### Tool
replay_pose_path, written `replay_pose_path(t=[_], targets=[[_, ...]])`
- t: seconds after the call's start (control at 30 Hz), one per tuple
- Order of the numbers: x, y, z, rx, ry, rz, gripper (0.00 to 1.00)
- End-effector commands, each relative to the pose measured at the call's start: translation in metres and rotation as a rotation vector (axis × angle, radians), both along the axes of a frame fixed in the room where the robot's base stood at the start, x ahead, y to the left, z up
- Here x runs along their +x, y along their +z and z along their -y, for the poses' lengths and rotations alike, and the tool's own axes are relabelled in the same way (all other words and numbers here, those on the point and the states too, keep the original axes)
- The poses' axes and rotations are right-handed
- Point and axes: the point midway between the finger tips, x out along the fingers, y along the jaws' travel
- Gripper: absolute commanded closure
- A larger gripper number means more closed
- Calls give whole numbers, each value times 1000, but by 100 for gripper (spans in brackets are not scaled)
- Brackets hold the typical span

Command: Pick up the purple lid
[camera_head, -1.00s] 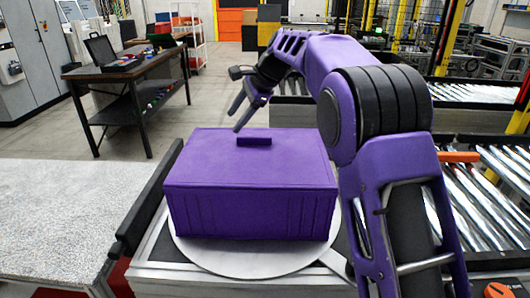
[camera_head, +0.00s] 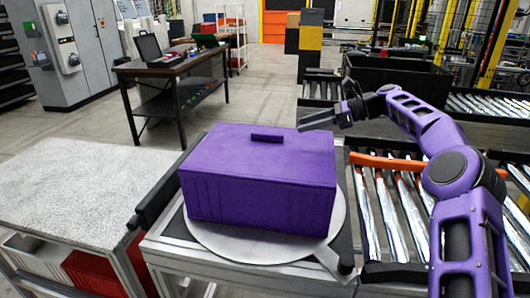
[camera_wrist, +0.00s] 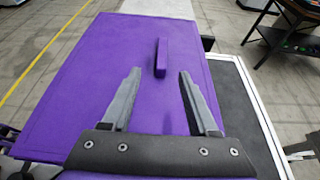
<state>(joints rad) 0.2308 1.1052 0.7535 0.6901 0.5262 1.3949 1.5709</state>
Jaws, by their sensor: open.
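The purple lid (camera_head: 258,151) lies flat on top of a purple box (camera_head: 262,200), with a short raised bar handle (camera_head: 267,138) on it. In the wrist view the lid (camera_wrist: 110,60) fills the middle and its handle (camera_wrist: 161,57) stands upright just beyond my fingertips. My gripper (camera_head: 318,122) is open and empty, above the lid's right back part in the head view. In the wrist view my gripper (camera_wrist: 160,76) has its two grey fingers spread on either side of the handle's line, apart from it.
The box stands on a round grey plate (camera_head: 222,243). Roller conveyors (camera_head: 390,205) with an orange bar (camera_head: 385,162) lie to the right. A speckled table (camera_head: 65,190) is at the left. A dark workbench (camera_head: 165,66) stands farther back.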

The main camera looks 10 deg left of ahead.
Motion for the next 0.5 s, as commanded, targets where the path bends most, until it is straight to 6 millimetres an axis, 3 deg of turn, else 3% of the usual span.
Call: replay_pose_path(t=[0.1, 0.3, 0.5], targets=[[-2, -12, -26, 0, 3, -1, 40], [-3, -25, -59, -1, 0, 1, 40], [-4, -30, -72, -2, 0, 2, 40]])
